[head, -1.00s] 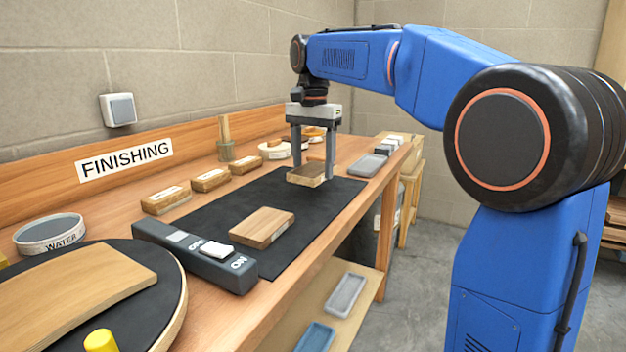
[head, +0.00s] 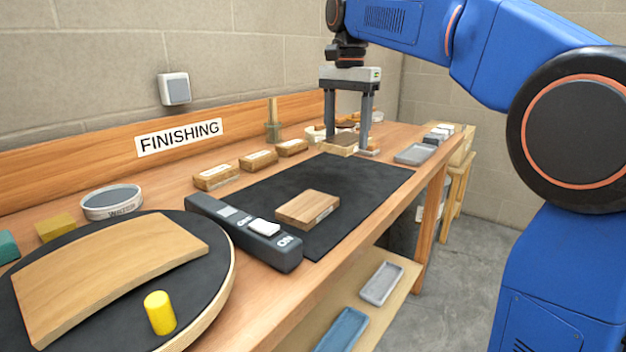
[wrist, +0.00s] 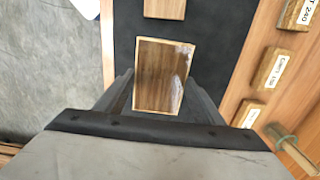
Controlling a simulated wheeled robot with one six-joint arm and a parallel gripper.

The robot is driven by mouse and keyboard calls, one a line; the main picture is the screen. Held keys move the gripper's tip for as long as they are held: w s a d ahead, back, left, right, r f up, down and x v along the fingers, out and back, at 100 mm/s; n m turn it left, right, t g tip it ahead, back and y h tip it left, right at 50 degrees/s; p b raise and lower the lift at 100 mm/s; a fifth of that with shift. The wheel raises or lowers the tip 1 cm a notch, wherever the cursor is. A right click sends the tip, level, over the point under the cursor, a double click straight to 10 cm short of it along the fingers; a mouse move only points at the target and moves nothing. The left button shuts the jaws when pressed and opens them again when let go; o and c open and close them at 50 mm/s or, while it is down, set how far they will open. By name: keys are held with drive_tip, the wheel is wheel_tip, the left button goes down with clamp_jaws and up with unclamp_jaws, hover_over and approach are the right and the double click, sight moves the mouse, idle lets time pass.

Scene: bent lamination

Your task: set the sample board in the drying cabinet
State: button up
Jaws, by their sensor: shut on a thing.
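My gripper (head: 352,148) is shut on a flat wooden board (head: 340,146), which it holds near the far end of the black mat (head: 375,172). The wrist view shows this board (wrist: 160,78) between my two fingers, with a glossy, streaked top face. It looks held slightly above the mat, but the gap is hard to judge. A second, matte wooden board (head: 308,207) lies on the mat nearer the camera; part of it shows at the top of the wrist view (wrist: 165,8). I cannot make out a drying cabinet in either view.
A grey switch box (head: 245,235) crosses the mat's near end. A round black turntable (head: 205,270) bears a curved wooden sheet (head: 105,275) and a yellow cylinder (head: 160,312). Labelled blocks (head: 258,160) line the back. A grey tray (head: 415,154) lies right of the mat.

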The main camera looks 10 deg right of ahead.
sight(336, 141)
drive_tip(key=shift+s+a, duration=0.25)
drive_tip(key=shift+a, duration=0.3)
drive_tip(key=shift+s+a, duration=0.25)
drive_tip(key=shift+a, duration=0.3)
drive_tip(key=f, duration=0.4)
drive_tip(key=shift+s+a+f, duration=0.15)
drive_tip(key=shift+a+f, duration=0.05)
drive_tip(key=shift+f, duration=2.75)
drive_tip(key=shift+f, duration=0.15)
drive_tip(key=o, duration=1.1)
drive_tip(key=shift+o, duration=0.2)
